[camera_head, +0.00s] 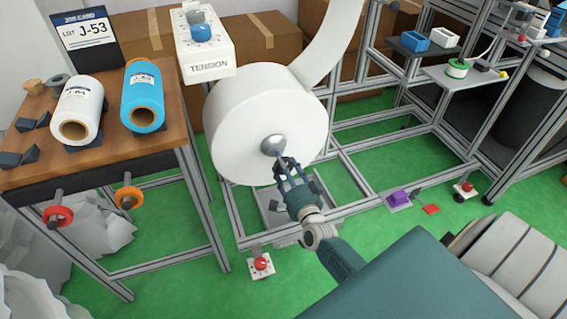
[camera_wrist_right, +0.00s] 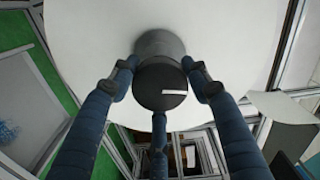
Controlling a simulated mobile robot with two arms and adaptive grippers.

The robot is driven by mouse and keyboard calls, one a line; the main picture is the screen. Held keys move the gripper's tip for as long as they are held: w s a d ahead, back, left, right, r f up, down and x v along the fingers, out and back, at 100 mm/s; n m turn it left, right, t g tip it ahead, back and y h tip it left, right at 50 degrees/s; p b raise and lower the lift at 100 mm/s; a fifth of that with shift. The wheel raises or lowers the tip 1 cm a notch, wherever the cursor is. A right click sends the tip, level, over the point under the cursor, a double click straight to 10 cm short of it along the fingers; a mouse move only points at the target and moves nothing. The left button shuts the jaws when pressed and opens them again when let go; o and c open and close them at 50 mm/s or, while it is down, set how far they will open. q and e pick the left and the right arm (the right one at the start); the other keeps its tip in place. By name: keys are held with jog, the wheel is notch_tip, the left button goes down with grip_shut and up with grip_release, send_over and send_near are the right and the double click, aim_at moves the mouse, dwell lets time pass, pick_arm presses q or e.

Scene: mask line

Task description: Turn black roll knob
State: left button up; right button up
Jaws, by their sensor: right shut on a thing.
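The black roll knob (camera_wrist_right: 160,52) sticks out from the middle of the white roll's flat face (camera_wrist_right: 225,40), with a small white mark on its end. In the head view the knob (camera_head: 272,145) looks grey and sits at the centre of the large white roll (camera_head: 235,120). My right gripper (camera_head: 284,166) reaches up to it from below right. In the right wrist view the gripper's three blue fingers (camera_wrist_right: 160,85) stand around the knob, two at its sides and one below, shut on it. My left gripper is not in view.
A white TENSION box (camera_head: 206,50) with a blue knob stands above the roll. A wooden table (camera_head: 110,145) at left holds a white spool (camera_head: 76,110) and a blue spool (camera_head: 142,95). Metal frame bars surround the roll. A red-button box (camera_head: 261,268) is low in front.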

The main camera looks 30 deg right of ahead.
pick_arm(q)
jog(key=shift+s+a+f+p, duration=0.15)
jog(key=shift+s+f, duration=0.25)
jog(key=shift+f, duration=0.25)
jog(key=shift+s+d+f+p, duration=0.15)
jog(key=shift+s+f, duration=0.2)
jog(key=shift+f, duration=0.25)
pick_arm(e)
jog(key=shift+s+d+n, duration=0.1)
jog(key=shift+d+n, duration=0.2)
jog(key=shift+n, duration=0.6)
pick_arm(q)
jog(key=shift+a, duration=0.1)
pick_arm(e)
jog(key=o, duration=1.2)
jog(key=shift+d, duration=0.1)
jog(key=shift+s+a, duration=0.1)
jog(key=shift+a, duration=0.1)
jog(key=shift+s+a, duration=0.15)
jog(key=shift+s, duration=0.15)
jog(key=v, duration=1.1)
jog(key=shift+s, duration=0.1)
